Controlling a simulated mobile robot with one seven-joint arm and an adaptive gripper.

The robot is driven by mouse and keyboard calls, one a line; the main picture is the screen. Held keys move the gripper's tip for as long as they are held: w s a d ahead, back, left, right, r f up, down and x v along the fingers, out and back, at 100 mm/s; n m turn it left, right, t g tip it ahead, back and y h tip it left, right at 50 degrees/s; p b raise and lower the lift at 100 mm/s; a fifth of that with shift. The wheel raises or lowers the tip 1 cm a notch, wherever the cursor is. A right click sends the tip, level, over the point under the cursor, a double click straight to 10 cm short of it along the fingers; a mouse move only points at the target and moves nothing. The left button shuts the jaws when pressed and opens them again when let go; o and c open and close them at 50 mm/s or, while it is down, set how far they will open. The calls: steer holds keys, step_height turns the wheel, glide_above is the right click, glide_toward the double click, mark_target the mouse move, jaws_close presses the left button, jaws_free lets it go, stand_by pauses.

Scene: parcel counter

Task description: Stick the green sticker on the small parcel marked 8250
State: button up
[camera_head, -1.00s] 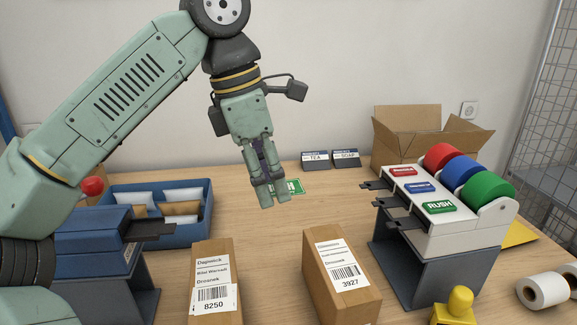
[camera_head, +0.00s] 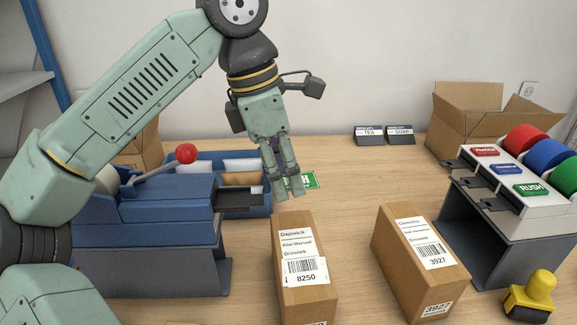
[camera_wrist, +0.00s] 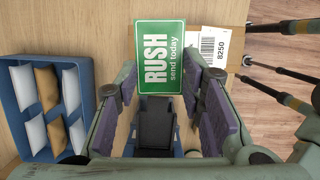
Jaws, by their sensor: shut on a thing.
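The green sticker (camera_head: 310,180), reading "RUSH send today", is held in my gripper (camera_head: 291,188); it shows large in the wrist view (camera_wrist: 160,45). The gripper is shut on it, pointing down, with the sticker jutting out past the fingers. The small parcel marked 8250 (camera_head: 290,225) is a brown box with a white label and barcode on top. My gripper is above its far end in the head view, apart from it as far as I can tell. The parcel's label also shows beside the sticker in the wrist view (camera_wrist: 213,60).
A similar parcel marked 3927 (camera_head: 390,235) stands to the right. A sticker dispenser (camera_head: 505,215) with red, blue and green rolls is further right. A blue machine with a red-knobbed lever (camera_head: 160,235) stands left, near a blue tray of envelopes (camera_head: 260,204). A yellow-handled stamp (camera_head: 535,290) is at front right.

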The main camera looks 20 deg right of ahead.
steer(key=shift+f+b, duration=2.5)
steer(key=shift+f, duration=1.9)
steer(key=o, duration=0.8)
steer(key=shift+r, duration=0.1)
steer(key=shift+p+v, duration=2)
steer(key=shift+v, duration=0.65)
steer(key=shift+r, duration=0.15)
step_height(320, 180, up, 8)
steer(key=p, duration=0.1)
glide_above(290, 231)
steer(key=a, duration=0.3)
steer(key=shift+w+d, duration=0.2)
steer(key=shift+w, duration=0.15)
